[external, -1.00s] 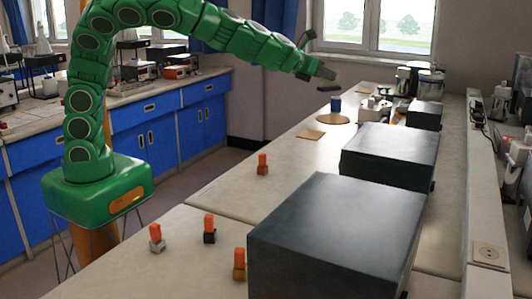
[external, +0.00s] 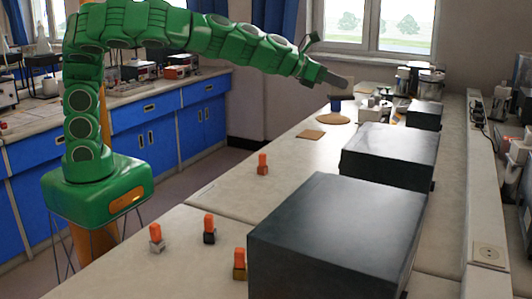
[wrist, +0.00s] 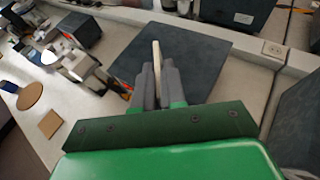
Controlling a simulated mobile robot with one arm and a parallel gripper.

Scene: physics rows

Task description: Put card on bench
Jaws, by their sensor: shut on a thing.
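My gripper (external: 346,84) is above the far part of the bench (external: 228,190) in the external view, near a blue cup (external: 335,105). In the wrist view my gripper (wrist: 157,80) is shut on a thin pale piece, seen edge-on, which I take to be the card (wrist: 156,52). It stands up between the grey fingers and sticks out past their tips. In the external view I cannot make the card out. The bench top (wrist: 85,107) shows below in the wrist view.
Large dark boxes (external: 335,230) (external: 390,153) stand along the right side of the bench. A brown square (external: 310,134) and a round brown mat (external: 345,120) lie flat. Orange-topped pieces (external: 262,165) (external: 209,229) stand nearer. The bench's left middle is fairly clear.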

